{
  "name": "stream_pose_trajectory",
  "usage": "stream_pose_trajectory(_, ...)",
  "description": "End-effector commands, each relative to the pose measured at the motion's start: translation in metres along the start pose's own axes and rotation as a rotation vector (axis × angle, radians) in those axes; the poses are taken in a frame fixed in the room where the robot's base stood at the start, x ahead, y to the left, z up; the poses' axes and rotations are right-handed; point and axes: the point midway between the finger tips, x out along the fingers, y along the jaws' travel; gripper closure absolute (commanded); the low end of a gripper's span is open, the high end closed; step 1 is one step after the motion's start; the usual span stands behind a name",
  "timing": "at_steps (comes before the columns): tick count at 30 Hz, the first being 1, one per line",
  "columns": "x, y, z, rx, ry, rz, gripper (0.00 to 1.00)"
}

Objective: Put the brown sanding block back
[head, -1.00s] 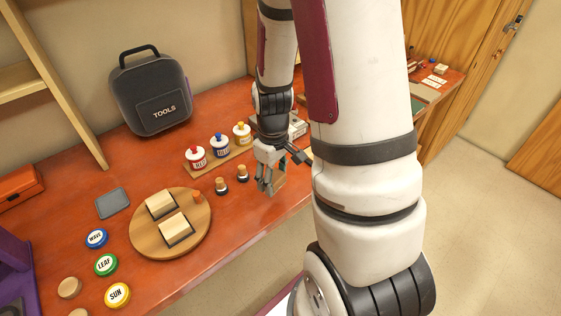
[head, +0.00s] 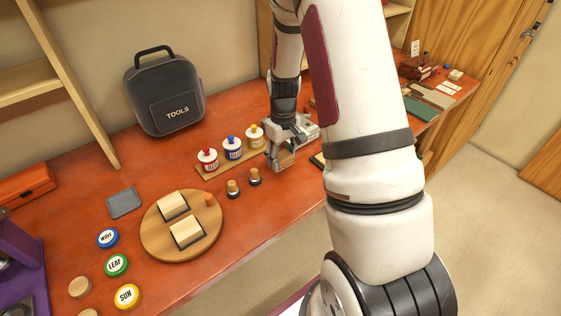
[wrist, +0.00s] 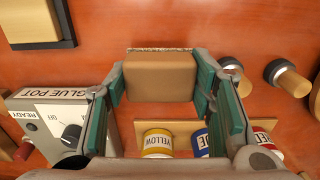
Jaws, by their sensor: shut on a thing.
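My gripper (wrist: 160,85) is shut on the brown sanding block (wrist: 158,76), its green-padded fingers on the block's two sides. The block is a plain brown box with a thin speckled layer along its far edge in the wrist view. In the head view my gripper (head: 281,160) is over the red bench, right of the paint bottles, and partly hides the block (head: 286,158). I cannot tell the exact gap between block and bench. A round wooden board (head: 150,240) at left bears two pale blocks with dark bases, the rear one (head: 173,205) and front one (head: 187,232).
Red, blue and yellow bottles (head: 232,148) stand on a strip close left of my gripper. Two cork-topped pieces (head: 233,188) stand in front. A glue pot unit (wrist: 45,112) is close beside my gripper. The black tool case (head: 165,95) stands behind.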

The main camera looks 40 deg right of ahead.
Motion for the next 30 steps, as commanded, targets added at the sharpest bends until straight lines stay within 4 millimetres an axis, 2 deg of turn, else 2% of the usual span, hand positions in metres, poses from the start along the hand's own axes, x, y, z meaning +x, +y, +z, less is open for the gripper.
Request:
stream_pose_trajectory(6,0.002,0.003,-0.017,0.0,0.0,0.0,0.77)
stream_pose_trajectory(12,0.029,0.003,-0.014,0.001,-0.002,-0.001,0.77)
stream_pose_trajectory(15,0.035,0.003,-0.014,0.001,-0.002,-0.001,0.77)
stream_pose_trajectory(27,0.04,0.003,-0.015,0.001,0.0,0.0,0.77)
stream_pose_trajectory(28,0.04,0.003,-0.015,0.001,0.001,0.0,0.46)
stream_pose_trajectory(30,0.039,0.003,-0.015,0.001,0.0,0.0,0.31)
